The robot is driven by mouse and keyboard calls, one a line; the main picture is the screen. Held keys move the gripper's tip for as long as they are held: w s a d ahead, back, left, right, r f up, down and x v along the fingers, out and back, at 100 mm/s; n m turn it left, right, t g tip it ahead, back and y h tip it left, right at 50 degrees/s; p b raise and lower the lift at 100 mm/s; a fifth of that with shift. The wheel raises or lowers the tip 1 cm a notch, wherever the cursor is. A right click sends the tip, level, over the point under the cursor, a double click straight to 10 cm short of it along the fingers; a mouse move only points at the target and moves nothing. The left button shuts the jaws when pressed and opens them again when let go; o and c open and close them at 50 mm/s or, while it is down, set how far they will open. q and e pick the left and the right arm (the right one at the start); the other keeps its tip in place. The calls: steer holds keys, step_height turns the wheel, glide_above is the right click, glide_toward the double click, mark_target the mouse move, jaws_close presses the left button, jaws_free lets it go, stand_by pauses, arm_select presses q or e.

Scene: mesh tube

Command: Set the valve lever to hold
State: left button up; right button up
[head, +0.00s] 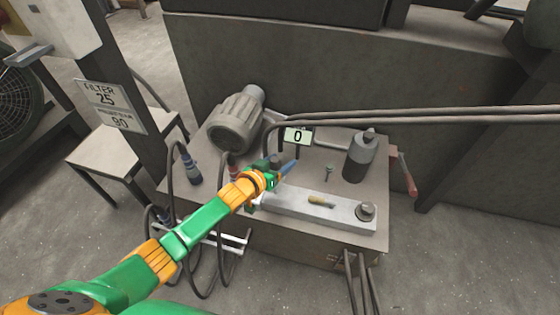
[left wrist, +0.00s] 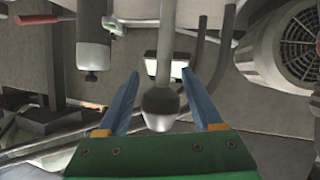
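The valve lever (left wrist: 163,45) is a pale rod with a dark round knob (left wrist: 160,104) in the left wrist view. My left gripper (left wrist: 160,74) is open, with one blue finger on each side of the lever and visible gaps to both. In the head view, my left gripper (head: 284,168) is over the front middle of the machine's top, and a dark knob (head: 275,160) shows beside the fingers. Much of the lever is hidden there. A sign reading 0 (head: 297,136) stands just behind. I cannot read a hold mark. My right gripper is out of view.
A grey motor (head: 238,121) stands behind left of the gripper and a dark cylinder (head: 361,156) to its right. A pale block (head: 340,212) with a yellowish-handled piece (head: 321,201) lies in front. Hoses (head: 430,115) cross behind. A red handle (head: 405,172) sticks out at right.

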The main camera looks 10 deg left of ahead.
arm_select(q)
steer(key=p+v, duration=0.3)
steer(key=v, duration=0.4)
steer(key=shift+p, duration=0.3)
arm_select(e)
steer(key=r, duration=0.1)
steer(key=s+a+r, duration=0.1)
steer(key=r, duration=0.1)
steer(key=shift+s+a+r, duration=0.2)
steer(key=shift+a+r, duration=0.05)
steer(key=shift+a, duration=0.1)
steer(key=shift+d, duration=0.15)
